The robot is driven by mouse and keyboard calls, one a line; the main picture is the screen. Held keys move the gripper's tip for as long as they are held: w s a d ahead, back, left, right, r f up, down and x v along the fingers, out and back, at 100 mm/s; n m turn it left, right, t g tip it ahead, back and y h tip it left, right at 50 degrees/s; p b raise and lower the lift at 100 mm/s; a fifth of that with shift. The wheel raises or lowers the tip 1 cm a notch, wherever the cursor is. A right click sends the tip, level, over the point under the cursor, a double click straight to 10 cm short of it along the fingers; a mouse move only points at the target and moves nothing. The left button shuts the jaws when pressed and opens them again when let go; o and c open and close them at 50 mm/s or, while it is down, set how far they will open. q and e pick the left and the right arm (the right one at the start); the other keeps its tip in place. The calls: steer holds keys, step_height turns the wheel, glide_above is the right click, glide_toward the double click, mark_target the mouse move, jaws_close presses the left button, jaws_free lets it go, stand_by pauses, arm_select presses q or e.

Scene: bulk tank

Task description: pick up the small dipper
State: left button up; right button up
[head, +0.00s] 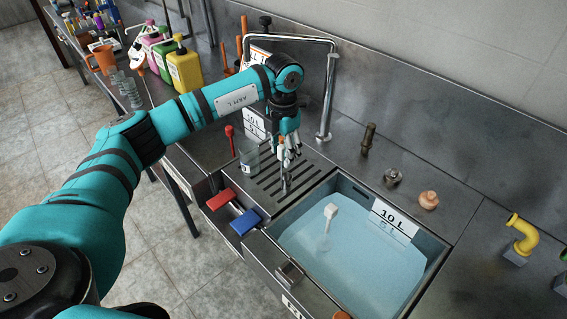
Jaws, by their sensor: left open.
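My left gripper (289,155) is open, pointing down over the slotted drain board (306,179) to the left of the water tank. A thin grey metal piece (285,181) shows just below its fingertips; it may be the small dipper, but it is too small to tell. I cannot tell whether the fingers touch it. A white piece with a square top and thin stem (329,214) stands in the tank's water; I cannot tell what it is. My right gripper is not in view.
The water tank (437,262) carries a 10 L label. A clear glass jar (248,158) stands left of the gripper. Red (221,199) and blue (245,222) handles stick out at the front edge. A bent metal pipe (329,95) rises behind. A yellow pipe (523,233) stands at right.

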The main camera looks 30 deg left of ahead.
arm_select(q)
steer(key=shift+f, duration=0.15)
jaws_close()
stand_by(0.4)
